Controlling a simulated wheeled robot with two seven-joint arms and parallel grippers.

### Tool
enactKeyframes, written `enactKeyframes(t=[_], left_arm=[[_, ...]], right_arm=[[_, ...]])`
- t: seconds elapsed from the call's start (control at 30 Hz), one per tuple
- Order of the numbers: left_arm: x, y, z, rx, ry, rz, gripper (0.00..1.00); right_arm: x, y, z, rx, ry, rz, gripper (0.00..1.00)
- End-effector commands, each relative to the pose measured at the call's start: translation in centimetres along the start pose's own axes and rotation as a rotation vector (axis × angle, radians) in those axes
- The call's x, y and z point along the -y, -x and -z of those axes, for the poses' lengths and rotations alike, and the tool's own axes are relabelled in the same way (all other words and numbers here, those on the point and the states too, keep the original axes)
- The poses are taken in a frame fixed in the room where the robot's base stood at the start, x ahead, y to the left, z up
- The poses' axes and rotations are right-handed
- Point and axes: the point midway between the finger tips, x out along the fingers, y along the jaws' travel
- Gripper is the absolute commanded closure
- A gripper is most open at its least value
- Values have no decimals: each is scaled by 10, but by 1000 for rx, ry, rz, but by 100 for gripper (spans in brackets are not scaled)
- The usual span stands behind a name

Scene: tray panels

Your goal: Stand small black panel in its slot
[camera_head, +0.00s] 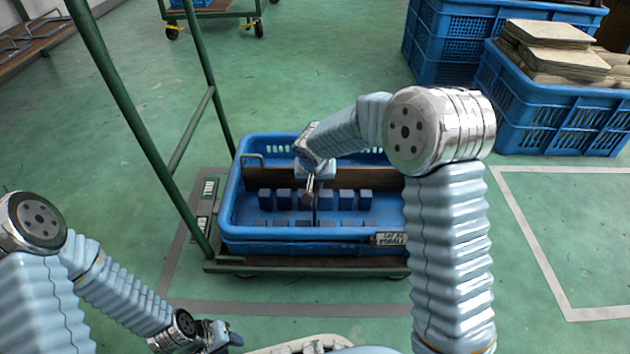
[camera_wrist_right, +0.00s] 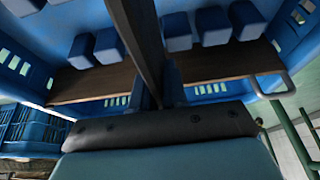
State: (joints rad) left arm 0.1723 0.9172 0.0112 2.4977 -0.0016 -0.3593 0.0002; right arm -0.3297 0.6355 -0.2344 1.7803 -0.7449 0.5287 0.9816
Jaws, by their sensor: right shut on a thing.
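The small black panel (camera_wrist_right: 138,32) shows as a dark, thin strip in the right wrist view, clamped between my right gripper's fingers (camera_wrist_right: 155,92). In the head view the panel (camera_head: 314,212) is seen nearly edge-on, hanging below my right gripper (camera_head: 311,186) among the blue blocks (camera_head: 346,199). The gaps between these blocks look like slots. Whether the panel's lower edge touches the tray floor or sits in a slot cannot be told. My left gripper (camera_head: 224,338) is low at the bottom left of the head view, away from the tray, its jaws unclear.
The blue tray (camera_head: 232,205) stands on a green cart (camera_head: 222,262) with tall posts (camera_head: 130,115) at its left. A brown board (camera_head: 268,174) runs along the tray's back. Blue crates (camera_head: 540,122) stand at the far right. Green floor is open in front.

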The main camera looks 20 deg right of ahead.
Motion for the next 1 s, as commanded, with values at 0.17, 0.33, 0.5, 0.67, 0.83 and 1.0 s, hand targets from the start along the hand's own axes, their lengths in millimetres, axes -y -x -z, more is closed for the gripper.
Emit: enactKeyframes(t=[0.17, 0.33, 0.5, 0.67, 0.83, 1.0], left_arm=[[0, 0, 0, 0, 0, 0, 62], [0, 0, 0, 0, 0, 0, 62], [0, 0, 0, 0, 0, 0, 62], [0, 0, 0, 0, 0, 0, 62], [0, 0, 0, 0, 0, 0, 62], [0, 0, 0, 0, 0, 0, 62]], right_arm=[[0, 0, 0, 0, 0, 0, 100], [0, -4, -2, 1, 1, -1, 100], [0, -11, -5, 1, 2, -1, 100], [0, -17, -7, 0, 1, -1, 100], [0, -23, -10, 0, 0, -1, 100], [0, -29, -12, 1, 1, -1, 100]])
